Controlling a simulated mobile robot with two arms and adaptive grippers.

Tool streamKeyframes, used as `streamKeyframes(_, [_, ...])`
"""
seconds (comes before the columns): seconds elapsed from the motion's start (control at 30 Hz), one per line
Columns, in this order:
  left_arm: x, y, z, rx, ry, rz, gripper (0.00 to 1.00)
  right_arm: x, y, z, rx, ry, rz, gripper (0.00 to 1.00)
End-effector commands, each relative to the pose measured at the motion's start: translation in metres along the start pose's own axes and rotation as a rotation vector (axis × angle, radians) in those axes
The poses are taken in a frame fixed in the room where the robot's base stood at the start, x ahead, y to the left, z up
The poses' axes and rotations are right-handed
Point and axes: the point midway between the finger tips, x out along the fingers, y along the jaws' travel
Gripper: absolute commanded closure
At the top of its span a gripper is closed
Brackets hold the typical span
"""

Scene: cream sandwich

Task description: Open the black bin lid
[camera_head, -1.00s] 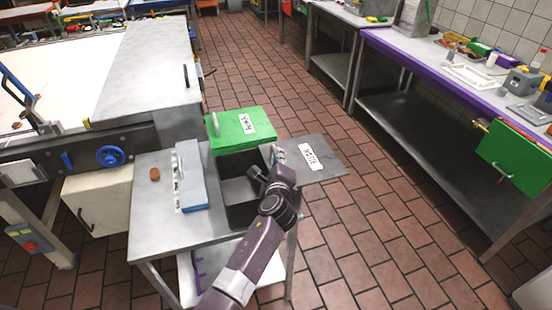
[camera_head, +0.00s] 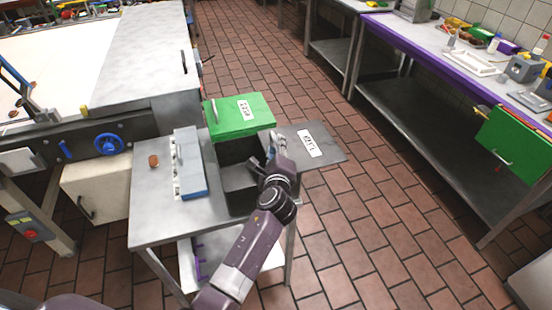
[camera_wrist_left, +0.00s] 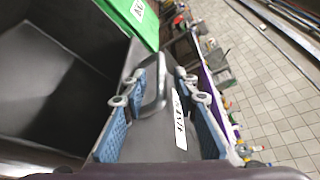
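The black bin (camera_head: 238,198) stands on the metal table's right side. Its open interior shows in the head view and in the left wrist view (camera_wrist_left: 45,85). Its dark lid (camera_head: 328,158), with a white label, is swung out to the right, off the opening. My left gripper (camera_head: 273,150) is beside the lid's hinge-side edge, over the bin's right rim. My right gripper is out of view.
A green bin lid (camera_head: 240,116) with a label is closed just behind the black bin. A blue-grey block (camera_head: 190,165) and a small brown piece (camera_head: 153,161) lie on the metal table (camera_head: 150,225). Tiled floor is free to the right of the lid.

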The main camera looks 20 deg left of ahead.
Motion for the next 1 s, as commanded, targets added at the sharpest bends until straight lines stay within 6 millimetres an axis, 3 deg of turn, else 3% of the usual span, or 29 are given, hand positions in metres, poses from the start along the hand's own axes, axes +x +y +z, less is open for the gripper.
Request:
streamKeyframes(0.2, [-0.044,0.001,0.000,-0.002,0.001,0.001,0.73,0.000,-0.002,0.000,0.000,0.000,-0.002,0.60])
streamKeyframes(0.43, [-0.081,0.001,0.000,-0.002,0.000,0.002,0.73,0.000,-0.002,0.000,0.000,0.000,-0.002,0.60])
streamKeyframes(0.6, [-0.092,0.001,0.001,0.000,-0.002,0.002,0.73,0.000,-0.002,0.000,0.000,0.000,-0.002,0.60])
streamKeyframes(1.0, [-0.093,0.001,0.001,-0.001,-0.002,0.001,0.73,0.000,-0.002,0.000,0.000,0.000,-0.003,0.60])
